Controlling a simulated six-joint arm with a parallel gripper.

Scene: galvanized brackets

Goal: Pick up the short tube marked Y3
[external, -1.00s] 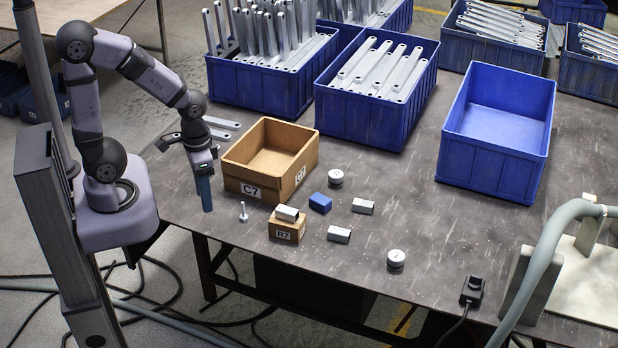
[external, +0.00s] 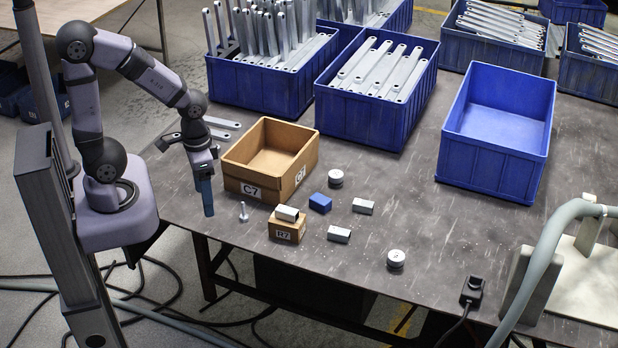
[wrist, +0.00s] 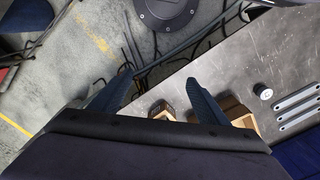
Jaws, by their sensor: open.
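Three short silvery tubes show in the external view. One tube (external: 288,213) lies on the small brown block marked R7 (external: 286,231). Another tube (external: 362,206) lies on the table to the right, and a third tube (external: 339,234) lies nearer the front edge. I cannot read any mark on them, so I cannot tell which is Y3. My gripper (external: 208,212) points down near the table's left edge, left of all three tubes and apart from them. In the wrist view my gripper (wrist: 157,82) has its two fingers spread with nothing held between them.
An open brown box marked C7 (external: 247,189) stands right of my gripper. A bolt (external: 243,212), a blue block (external: 320,203) and two round metal pieces (external: 336,178) (external: 396,258) are nearby. Blue bins with brackets (external: 372,112) and an empty blue bin (external: 492,165) stand behind.

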